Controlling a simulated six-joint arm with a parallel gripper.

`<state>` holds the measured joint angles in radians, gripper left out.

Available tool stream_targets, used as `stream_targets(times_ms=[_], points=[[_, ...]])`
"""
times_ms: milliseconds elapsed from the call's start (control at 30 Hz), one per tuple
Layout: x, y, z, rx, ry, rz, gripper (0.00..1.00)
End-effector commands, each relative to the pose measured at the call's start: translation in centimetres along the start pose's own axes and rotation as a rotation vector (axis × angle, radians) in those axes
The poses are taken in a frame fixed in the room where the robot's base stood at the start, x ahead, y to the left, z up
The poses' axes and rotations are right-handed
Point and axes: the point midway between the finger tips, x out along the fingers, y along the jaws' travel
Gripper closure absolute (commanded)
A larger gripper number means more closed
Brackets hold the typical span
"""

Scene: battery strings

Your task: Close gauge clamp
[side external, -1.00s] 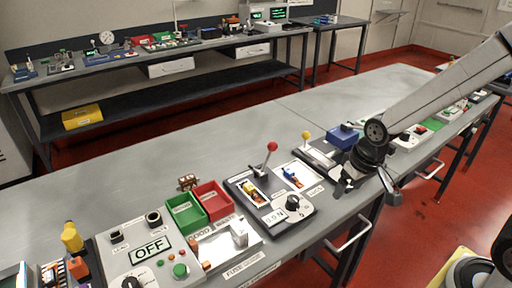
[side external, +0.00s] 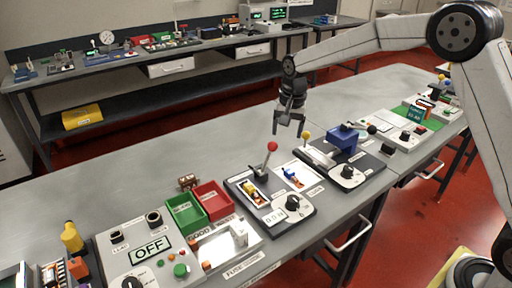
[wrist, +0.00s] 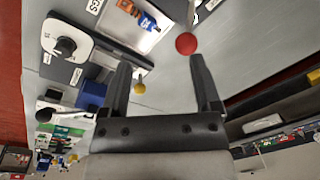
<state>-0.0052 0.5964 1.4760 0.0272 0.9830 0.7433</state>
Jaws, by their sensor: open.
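The red ball (wrist: 186,44) also shows in the wrist view, just beyond my fingertips. A shorter lever with a yellow ball (side external: 306,134) stands on the fixture to the right; the yellow ball (wrist: 139,89) shows between my fingers. No label showing which lever is the gauge clamp is readable.
A blue block (side external: 343,138) and a knob panel (side external: 347,174) are right of the yellow lever. Green bin (side external: 186,217) and red bin (side external: 213,200) sit to the left. An OFF panel (side external: 148,250) is further left.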

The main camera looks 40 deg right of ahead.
Motion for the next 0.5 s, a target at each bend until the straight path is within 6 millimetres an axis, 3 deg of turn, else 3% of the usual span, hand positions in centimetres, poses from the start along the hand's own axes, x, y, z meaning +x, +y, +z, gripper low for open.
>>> stream_targets(times_ms=[200, 500], points=[[-0.1, -2.3, -2.2, 0.128, -0.022, 0.014, 0.19], [-0.3, -3.5, -3.3, 0.206, -0.034, 0.024, 0.19]])
